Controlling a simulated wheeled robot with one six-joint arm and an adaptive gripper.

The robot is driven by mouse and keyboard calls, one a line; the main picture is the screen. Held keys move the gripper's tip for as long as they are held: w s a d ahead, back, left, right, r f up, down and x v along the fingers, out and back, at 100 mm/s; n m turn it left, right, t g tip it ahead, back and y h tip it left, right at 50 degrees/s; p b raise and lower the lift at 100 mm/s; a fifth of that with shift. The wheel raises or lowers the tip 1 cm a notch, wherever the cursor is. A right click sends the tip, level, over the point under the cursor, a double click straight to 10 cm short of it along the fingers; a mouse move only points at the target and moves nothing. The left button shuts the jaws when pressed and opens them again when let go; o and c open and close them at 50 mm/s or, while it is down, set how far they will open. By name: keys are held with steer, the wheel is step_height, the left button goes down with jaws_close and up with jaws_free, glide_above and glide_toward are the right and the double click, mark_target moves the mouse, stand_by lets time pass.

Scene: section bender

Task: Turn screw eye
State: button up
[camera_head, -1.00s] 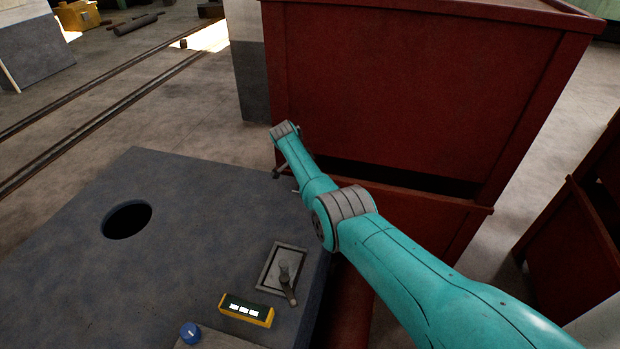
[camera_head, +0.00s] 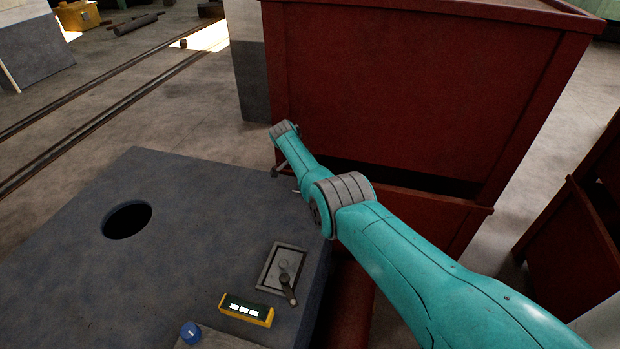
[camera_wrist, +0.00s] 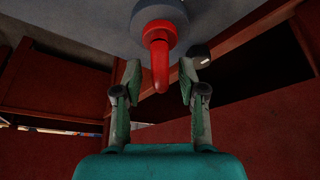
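The screw eye (camera_wrist: 158,58) is red and shows at the top middle of the wrist view, seen nearly edge-on. It sticks out from a round grey base (camera_wrist: 160,12) on the side of the grey machine. My gripper (camera_wrist: 160,76) is open, with one finger to the left and one to the right of the eye's end. Gaps show on both sides, and I see no contact.
The grey machine top (camera_head: 200,235) has a round hole, a small lever on a plate (camera_head: 284,268), a yellow display box (camera_head: 246,309) and a blue knob (camera_head: 190,332). A large red metal bin (camera_head: 400,95) stands close behind my arm. A black knob (camera_wrist: 201,57) is near the right finger.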

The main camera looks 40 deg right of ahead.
steer(key=v, duration=1.2)
stand_by(0.3)
steer(key=o, duration=0.6)
steer(key=shift+f, duration=0.15)
steer(key=o, duration=0.4)
steer(key=shift+s+d+f+n, duration=0.1)
steer(key=shift+d+f+n, duration=0.1)
steer(key=shift+n, duration=0.3)
steer(key=shift+c, duration=0.2)
steer(key=n, duration=0.1)
steer(key=d+f+n+t, duration=0.1)
steer(key=n, duration=0.1)
steer(key=shift+s+y, duration=0.3)
steer(key=shift+y, duration=0.1)
steer(key=s+d+n+t+y, duration=0.2)
steer(key=s+n+t, duration=0.2)
steer(key=n, duration=1)
steer(key=x, duration=1.1)
steer(key=shift+a, duration=0.15)
